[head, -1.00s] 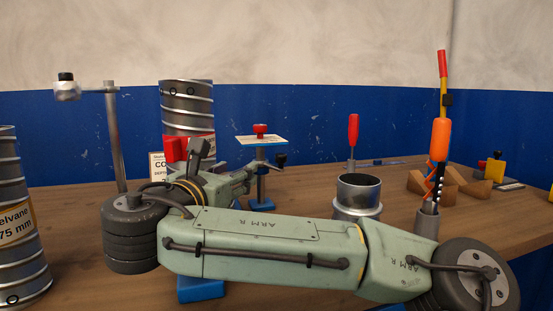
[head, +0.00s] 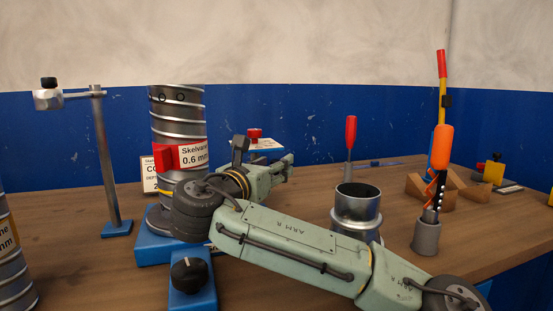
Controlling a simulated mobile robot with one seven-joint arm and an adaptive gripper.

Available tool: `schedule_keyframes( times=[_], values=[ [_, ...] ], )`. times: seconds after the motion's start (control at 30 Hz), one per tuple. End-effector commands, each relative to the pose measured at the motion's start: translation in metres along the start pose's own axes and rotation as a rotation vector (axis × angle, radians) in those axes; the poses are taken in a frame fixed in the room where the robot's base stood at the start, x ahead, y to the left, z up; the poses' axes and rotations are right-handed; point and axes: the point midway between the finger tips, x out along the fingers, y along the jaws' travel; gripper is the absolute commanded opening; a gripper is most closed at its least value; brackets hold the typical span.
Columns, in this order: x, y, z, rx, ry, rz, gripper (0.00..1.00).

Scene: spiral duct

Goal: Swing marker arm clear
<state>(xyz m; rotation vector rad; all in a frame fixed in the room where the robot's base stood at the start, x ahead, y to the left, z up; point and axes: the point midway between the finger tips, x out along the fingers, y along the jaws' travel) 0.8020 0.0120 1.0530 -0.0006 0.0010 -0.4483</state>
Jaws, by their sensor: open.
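A grey metal post (head: 106,160) stands on a small blue base at the left. A thin horizontal arm (head: 78,94) runs left from its top to a metal block with a black knob (head: 48,94); this looks like the marker arm, pointing away from the ribbed duct (head: 180,110). The duct stands upright to the right of the post on a blue fixture, with a red block at its side. My gripper (head: 284,167) is right of the duct, pointing right, apart from the marker arm. It is open; its fingertips are small and partly unclear.
A blue fixture with a black knob (head: 188,272) is in front of the duct. A red-capped stand (head: 255,134) is behind my gripper. An orange-handled tool (head: 441,147) stands at right. Another duct (head: 12,270) is at left.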

Motion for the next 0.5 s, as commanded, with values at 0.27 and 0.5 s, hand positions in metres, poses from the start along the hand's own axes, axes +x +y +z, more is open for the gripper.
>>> schedule_keyframes(
  times=[0.27, 0.5],
  values=[
    [0.022, 0.0, 0.0, 0.001, 0.0, 0.0, 0.43],
    [0.023, 0.0, 0.0, 0.001, 0.0, 0.0, 0.43]
  ],
)
